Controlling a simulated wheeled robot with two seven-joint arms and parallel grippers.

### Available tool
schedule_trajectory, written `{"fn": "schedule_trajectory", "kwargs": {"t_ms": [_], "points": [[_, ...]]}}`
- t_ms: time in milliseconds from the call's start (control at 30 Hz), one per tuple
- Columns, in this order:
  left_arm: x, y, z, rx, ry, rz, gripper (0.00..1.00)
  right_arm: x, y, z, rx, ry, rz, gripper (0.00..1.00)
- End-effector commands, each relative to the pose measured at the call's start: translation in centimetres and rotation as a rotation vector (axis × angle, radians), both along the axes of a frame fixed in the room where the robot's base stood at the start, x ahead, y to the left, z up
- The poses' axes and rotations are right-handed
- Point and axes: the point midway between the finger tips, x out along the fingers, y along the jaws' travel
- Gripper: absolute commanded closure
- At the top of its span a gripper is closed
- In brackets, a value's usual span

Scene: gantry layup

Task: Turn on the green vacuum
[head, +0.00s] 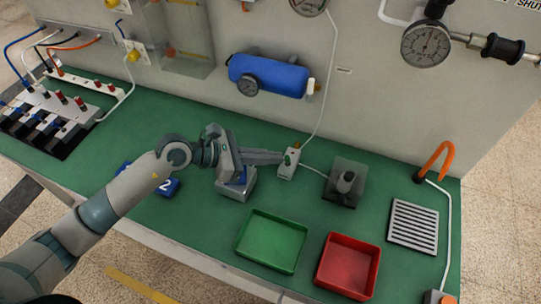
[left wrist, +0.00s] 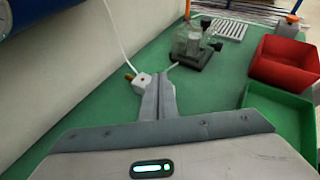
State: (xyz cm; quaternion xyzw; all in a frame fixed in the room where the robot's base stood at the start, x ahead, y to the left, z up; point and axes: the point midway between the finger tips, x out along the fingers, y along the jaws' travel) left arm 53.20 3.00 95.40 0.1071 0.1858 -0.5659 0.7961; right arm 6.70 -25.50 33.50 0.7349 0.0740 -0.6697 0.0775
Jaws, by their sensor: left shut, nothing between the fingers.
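A small white switch box (head: 286,170) with a green part (head: 288,159) on top stands on the green bench top, with white lines running up the wall and to the right. It also shows in the left wrist view (left wrist: 142,83), with a small brass-orange piece at its left. My left gripper (head: 281,158) is shut and empty, its fingertips pointing right at the box's upper part. In the left wrist view the closed fingertips (left wrist: 158,78) overlap the box's right side; I cannot tell whether they touch it. My right gripper is not in view.
A dark block with a glass vessel (head: 346,183) stands right of the box. A green tray (head: 271,240) and a red tray (head: 347,265) lie in front. A blue tank (head: 269,76) and gauges hang on the wall. A slatted plate (head: 414,226) lies at right.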

Motion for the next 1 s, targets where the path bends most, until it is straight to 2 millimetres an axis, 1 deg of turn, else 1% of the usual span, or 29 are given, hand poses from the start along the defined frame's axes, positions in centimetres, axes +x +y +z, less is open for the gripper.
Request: {"fn": "schedule_trajectory", "kwargs": {"t_ms": [1000], "points": [[1.0,-0.3,0.7,0.053,0.166,0.0,1.0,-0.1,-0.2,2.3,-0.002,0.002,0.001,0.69]]}}
